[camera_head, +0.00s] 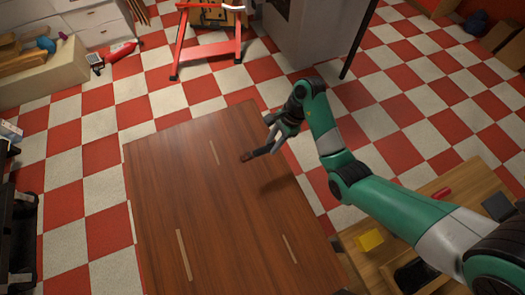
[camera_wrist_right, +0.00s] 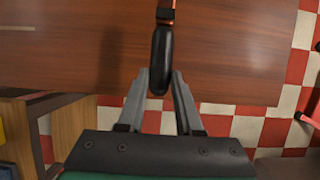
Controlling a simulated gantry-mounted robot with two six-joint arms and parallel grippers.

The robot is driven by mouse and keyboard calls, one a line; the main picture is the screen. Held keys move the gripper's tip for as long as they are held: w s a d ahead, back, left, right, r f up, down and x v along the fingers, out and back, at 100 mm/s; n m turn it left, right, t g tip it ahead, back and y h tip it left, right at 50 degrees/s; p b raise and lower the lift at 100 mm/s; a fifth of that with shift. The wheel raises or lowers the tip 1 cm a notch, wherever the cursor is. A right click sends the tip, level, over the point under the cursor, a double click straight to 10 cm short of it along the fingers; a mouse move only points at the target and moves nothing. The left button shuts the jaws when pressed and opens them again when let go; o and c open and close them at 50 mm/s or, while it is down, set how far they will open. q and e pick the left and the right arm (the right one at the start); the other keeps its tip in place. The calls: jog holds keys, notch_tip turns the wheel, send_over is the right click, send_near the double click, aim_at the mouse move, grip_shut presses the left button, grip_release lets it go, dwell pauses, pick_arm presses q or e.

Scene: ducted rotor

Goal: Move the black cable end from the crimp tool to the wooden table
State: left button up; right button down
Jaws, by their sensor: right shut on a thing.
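The black cable end (camera_head: 255,154) is held out from my right gripper (camera_head: 279,138), over the wooden table (camera_head: 190,190) near its far right side. In the right wrist view the black cable end (camera_wrist_right: 160,62) lies between the two grey fingers of my right gripper (camera_wrist_right: 160,80), with an orange and dark part at its far end. A shadow falls on the table to the lower right of it, and it appears to be above the tabletop. The crimp tool cannot be made out. My left gripper is not in view.
The wooden table has pale inlaid strips and is otherwise clear. A lighter wooden bench at the right holds a yellow block (camera_head: 370,240), a red item (camera_head: 442,193) and dark items. A red stand (camera_head: 208,50) is on the checkered floor beyond the table.

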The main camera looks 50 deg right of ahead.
aim_at(265, 145)
jog(key=w+f+b, duration=0.1)
jog(key=f, duration=0.1)
jog(key=w+f+b, duration=0.2)
jog(key=shift+a+f, duration=0.1)
jog(key=shift+w, duration=0.25)
jog(key=f+b, duration=0.3)
jog(key=f, duration=0.1)
jog(key=shift+w, duration=0.2)
jog(key=shift+r, duration=0.15)
jog(key=c, duration=0.6)
grip_release()
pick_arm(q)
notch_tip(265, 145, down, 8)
